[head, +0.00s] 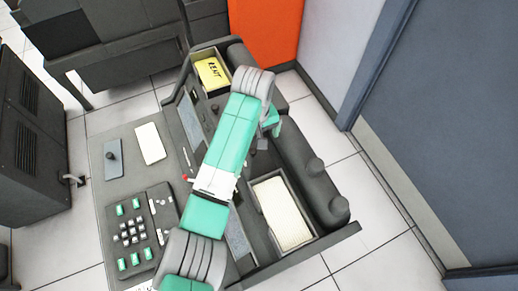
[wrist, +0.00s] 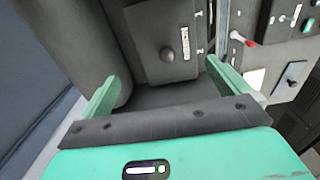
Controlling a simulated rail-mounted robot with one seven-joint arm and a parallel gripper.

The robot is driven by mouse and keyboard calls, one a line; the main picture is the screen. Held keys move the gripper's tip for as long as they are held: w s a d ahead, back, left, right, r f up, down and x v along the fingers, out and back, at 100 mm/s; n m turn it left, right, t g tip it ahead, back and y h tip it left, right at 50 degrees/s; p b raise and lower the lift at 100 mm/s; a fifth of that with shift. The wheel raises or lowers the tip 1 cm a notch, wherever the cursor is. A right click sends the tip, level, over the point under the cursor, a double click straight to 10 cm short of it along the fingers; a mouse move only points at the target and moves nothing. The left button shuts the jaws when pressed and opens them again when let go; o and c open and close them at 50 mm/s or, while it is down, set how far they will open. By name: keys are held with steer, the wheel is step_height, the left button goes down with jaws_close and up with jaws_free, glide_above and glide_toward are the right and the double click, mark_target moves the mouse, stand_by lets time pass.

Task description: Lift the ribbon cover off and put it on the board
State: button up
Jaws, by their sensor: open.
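A dark grey cover with a round black knob (wrist: 167,54) and a small pale label shows at the top middle of the wrist view; it looks like the ribbon cover, though I cannot read the label. My gripper (wrist: 161,72) is open, its two green fingers apart on either side of the cover's near end, with nothing held. I cannot tell whether either finger touches it. In the head view my gripper (head: 271,124) is over the machine's right half, and my arm hides much of the machine's middle. A flat grey surface (head: 108,193) at the left may be the board.
A keypad (head: 131,230), a white card (head: 150,143) and a blue-grey plate (head: 113,158) lie on the grey surface. A tray with a yellow card (head: 211,72) is at the back, a cream card stack (head: 282,212) at the front right. A red-tipped lever (head: 185,178) stands between.

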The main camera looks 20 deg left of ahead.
mark_target(253, 151)
steer(key=shift+s+a+f, duration=0.15)
steer(key=shift+s+f, duration=0.05)
steer(key=shift+f, duration=0.05)
steer(key=f, duration=0.2)
steer(key=shift+s+a+f, duration=0.25)
steer(key=shift+s+f, duration=0.1)
steer(key=shift+s, duration=0.05)
steer(key=shift+w+f, duration=0.1)
steer(key=shift+f, duration=0.25)
steer(key=f, duration=0.1)
steer(key=f+b, duration=0.1)
steer(key=f, duration=0.2)
steer(key=shift+s+d, duration=0.15)
steer(key=shift+s, duration=0.1)
steer(key=shift+w+f, duration=0.1)
steer(key=c, duration=0.8)
steer(key=shift+r+p, duration=4.45)
steer(key=shift+r, duration=6.6)
steer(key=shift+c, duration=0.2)
